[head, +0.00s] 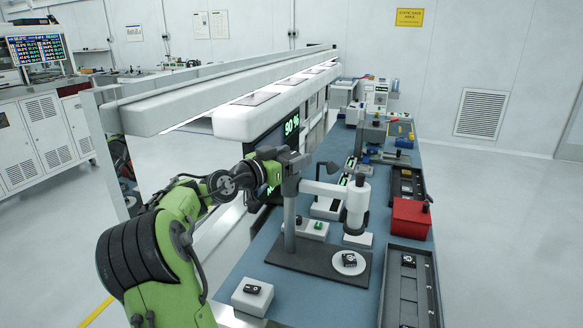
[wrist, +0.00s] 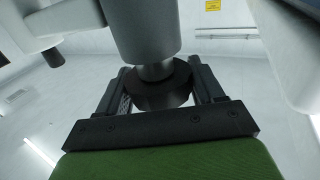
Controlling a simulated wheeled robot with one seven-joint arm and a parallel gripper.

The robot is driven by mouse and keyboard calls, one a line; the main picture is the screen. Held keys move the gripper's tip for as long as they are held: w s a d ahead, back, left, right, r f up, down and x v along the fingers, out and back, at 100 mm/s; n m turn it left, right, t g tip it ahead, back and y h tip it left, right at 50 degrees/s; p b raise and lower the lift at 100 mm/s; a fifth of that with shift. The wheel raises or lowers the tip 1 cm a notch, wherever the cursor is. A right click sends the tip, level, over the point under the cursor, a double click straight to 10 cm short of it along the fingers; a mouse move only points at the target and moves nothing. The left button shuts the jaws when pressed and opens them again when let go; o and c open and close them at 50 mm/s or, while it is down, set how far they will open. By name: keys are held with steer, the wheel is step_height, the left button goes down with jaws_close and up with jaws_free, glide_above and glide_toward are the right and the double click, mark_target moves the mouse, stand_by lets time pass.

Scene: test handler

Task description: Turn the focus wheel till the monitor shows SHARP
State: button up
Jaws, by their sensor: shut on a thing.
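The microscope stands on a dark base plate (head: 318,266) on the blue bench, with a grey post (head: 290,215) and a white tube (head: 357,196) on a side arm. My gripper (head: 292,158) is at the top of the post and hides the wheel there. In the wrist view, the two fingers of my gripper (wrist: 162,90) stand on either side of the dark round focus wheel (wrist: 160,94) and are shut on it. The wheel sits on a grey shaft. The monitor (head: 288,134) behind my arm shows "90 %" in green. Its lower green text is mostly hidden by my arm.
A small disc with a dark part (head: 348,263) lies on the base plate under the tube. A white block (head: 252,296) is at the front. A red box (head: 410,219) and black trays (head: 410,290) line the right side. A white overhead beam (head: 270,112) runs close behind my arm.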

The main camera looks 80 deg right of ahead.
steer(key=n+t+h+b, duration=0.1)
steer(key=t+b, duration=0.1)
steer(key=n+t+h+b, duration=0.1)
steer(key=n+t+b, duration=0.1)
steer(key=t, duration=0.1)
steer(key=shift+s+f, duration=0.1)
steer(key=shift+f, duration=0.05)
steer(key=shift+w+n+t+b, duration=0.2)
steer(key=shift+n+t+b, duration=0.9)
steer(key=shift+n+t, duration=1.3)
steer(key=shift+m+t, duration=0.3)
steer(key=shift+t, duration=0.2)
steer(key=o, duration=1)
steer(key=shift+c, duration=0.2)
steer(key=s+a, duration=0.1)
steer(key=a, duration=1.4)
steer(key=shift+s+a, duration=0.3)
steer(key=shift+s, duration=0.05)
